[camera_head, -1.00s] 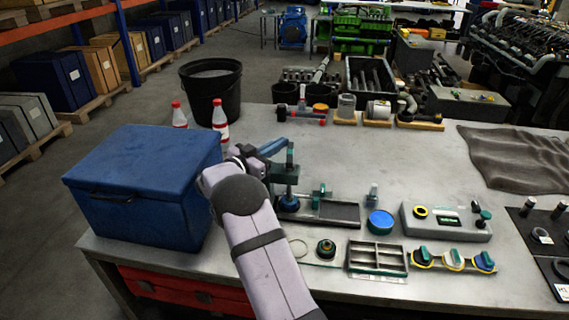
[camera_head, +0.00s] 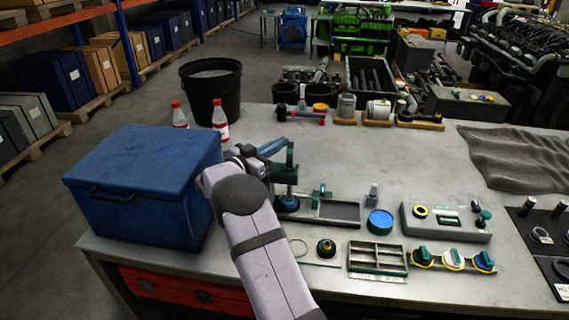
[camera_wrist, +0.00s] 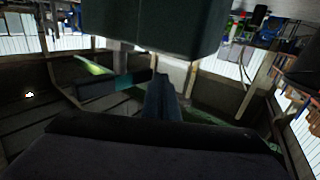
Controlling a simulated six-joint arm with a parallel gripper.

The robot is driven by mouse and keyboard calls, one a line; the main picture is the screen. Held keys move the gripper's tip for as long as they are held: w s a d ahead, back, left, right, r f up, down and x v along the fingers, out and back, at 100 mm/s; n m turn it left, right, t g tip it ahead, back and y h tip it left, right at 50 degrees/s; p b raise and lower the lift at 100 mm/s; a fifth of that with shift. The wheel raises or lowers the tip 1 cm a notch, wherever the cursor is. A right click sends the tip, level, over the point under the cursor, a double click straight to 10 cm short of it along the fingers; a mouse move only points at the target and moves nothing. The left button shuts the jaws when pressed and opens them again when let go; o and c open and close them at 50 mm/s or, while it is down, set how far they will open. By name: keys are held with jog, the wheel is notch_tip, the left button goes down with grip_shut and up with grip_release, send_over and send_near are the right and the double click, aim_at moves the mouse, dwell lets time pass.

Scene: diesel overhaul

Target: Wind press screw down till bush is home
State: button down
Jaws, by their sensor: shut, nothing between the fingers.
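A blue bar (camera_head: 272,147) reaches left from the press top towards my gripper (camera_head: 256,155). My gripper is shut with nothing between the fingers, at the press's upper left and partly hidden by my wrist. In the wrist view a dark teal block (camera_wrist: 150,28) fills the top, close to the shut fingers (camera_wrist: 162,97). Whether the bush is seated cannot be told.
A large blue box (camera_head: 145,185) stands close left of my arm. Two red-capped bottles (camera_head: 220,118) and a black bucket (camera_head: 211,88) stand behind. A divided tray (camera_head: 377,258), a blue round tin (camera_head: 380,221) and a grey device (camera_head: 446,221) lie right.

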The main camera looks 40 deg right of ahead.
aim_at(290, 151)
dwell(0.3)
notch_tip(290, 151, up, 10)
jog(key=b, duration=0.2)
jog(key=c, duration=1.7)
grip_release()
jog(key=shift+s+d+r+t+h+b, duration=0.3)
jog(key=shift+s+d+t+b, duration=0.05)
jog(key=shift+s+d+t, duration=0.1)
jog(key=s+n+t, duration=0.1)
jog(key=s+n+t+b, duration=0.1)
jog(key=t, duration=0.1)
jog(key=s+n+t, duration=0.1)
jog(key=shift+s+d+f+t, duration=0.25)
jog(key=shift+d+f+t, duration=0.05)
jog(key=shift+d+t, duration=0.1)
jog(key=s+a+f+n+t+y, duration=0.1)
jog(key=s+a+f+y, duration=0.1)
jog(key=f, duration=0.1)
jog(key=s+a+f+n+t+y+b, duration=0.1)
jog(key=s+a+f+n+t+y, duration=0.1)
jog(key=f, duration=0.1)
jog(key=s+a+f+n+t+y+b, duration=0.1)
jog(key=s+a+f+n+t+y, duration=0.1)
jog(key=f, duration=0.2)
jog(key=shift+s+a+y, duration=0.15)
jog(key=shift+s+y, duration=0.25)
jog(key=shift+p+x, duration=1.35)
jog(key=shift+x, duration=2.35)
jog(key=shift+c, duration=0.3)
grip_shut()
